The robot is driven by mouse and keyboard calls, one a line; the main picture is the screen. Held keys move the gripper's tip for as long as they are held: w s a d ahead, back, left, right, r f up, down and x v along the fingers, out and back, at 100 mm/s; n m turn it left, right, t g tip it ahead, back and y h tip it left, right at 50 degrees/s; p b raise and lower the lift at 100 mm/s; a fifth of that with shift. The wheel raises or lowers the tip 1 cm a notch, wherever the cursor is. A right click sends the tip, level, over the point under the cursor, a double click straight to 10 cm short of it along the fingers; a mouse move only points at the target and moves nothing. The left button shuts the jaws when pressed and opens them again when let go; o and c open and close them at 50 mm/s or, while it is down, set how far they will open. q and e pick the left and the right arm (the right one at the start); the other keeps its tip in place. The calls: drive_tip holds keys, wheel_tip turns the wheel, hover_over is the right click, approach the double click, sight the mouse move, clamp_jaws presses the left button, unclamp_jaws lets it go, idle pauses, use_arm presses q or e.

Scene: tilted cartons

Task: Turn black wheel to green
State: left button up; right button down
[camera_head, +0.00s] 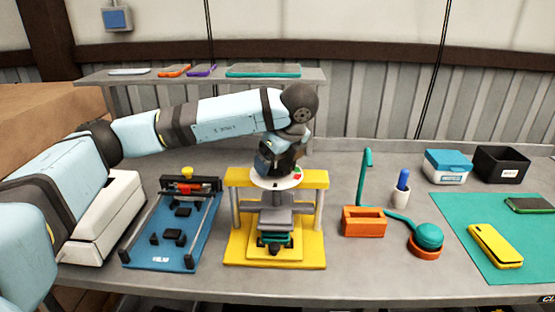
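A yellow press frame (236,178) stands on the bench at the centre, with grey plates and a teal piece low between its posts. On its top beam lies a round white dial plate (268,184) with a small red mark and a small green mark at its right side. My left gripper (276,172) points down right over the dial. Its fingers are dark and small in the picture, so I cannot tell whether they are open or shut. The black wheel is not clearly distinguishable from the gripper, which covers the dial's middle. My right gripper is not in view.
Left of the press is a blue fixture (165,245) with rails and black parts.

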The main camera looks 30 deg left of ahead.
use_arm(q)
drive_tip(key=c, duration=0.3)
